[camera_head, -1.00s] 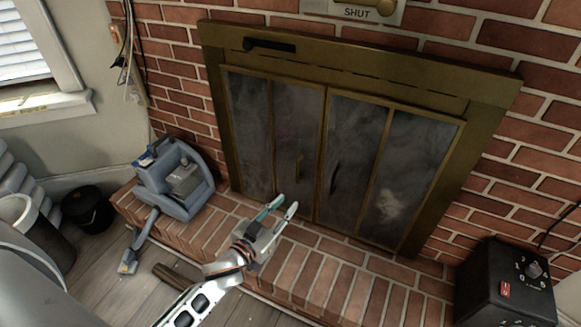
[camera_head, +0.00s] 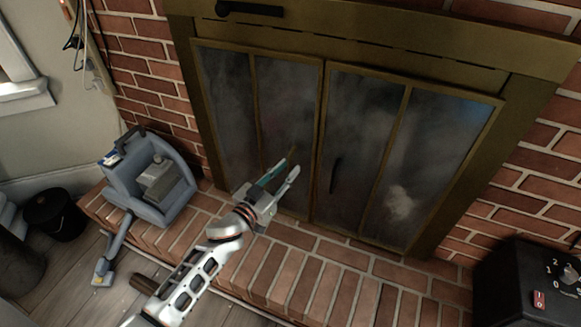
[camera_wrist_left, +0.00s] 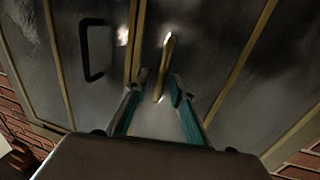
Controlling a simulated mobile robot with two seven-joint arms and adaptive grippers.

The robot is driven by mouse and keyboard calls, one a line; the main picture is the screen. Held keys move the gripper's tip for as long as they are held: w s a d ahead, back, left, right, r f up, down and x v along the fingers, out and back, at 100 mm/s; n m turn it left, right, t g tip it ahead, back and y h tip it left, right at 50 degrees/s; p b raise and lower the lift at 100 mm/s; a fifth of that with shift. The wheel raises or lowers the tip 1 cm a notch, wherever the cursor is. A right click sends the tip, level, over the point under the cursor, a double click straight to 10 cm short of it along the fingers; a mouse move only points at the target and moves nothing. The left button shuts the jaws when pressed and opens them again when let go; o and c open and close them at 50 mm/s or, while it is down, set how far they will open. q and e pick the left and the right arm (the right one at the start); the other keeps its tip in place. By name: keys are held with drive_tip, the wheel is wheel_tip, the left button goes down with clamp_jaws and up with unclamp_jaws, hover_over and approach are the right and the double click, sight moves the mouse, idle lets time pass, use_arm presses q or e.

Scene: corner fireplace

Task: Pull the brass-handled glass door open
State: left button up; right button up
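The fireplace has glass doors in brass-coloured frames, and they look closed. The brass-handled glass door (camera_head: 284,108) is left of the centre seam. Its slim brass handle (camera_wrist_left: 165,62) stands upright in the left wrist view, its near end between my fingertips; in the head view only part of the handle (camera_head: 292,156) shows behind the fingers. My left gripper (camera_head: 291,169) is open, its teal-lined fingers on either side of the handle. I cannot tell whether they touch it. My right gripper is out of view.
The neighbouring door has a black handle (camera_head: 334,176), close on the right. A raised brick hearth (camera_head: 290,262) runs below the doors. A blue-grey machine (camera_head: 150,180) sits on its left end, and a black box with a dial (camera_head: 520,285) stands at the right.

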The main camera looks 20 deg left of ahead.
use_arm(q)
drive_tip(key=shift+w+d+f, duration=0.1)
drive_tip(key=shift+w+d, duration=0.05)
drive_tip(key=shift+w, duration=0.75)
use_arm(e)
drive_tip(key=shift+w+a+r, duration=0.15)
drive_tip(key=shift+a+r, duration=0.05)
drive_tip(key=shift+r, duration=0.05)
use_arm(q)
clamp_jaws()
drive_tip(key=shift+s, duration=0.1)
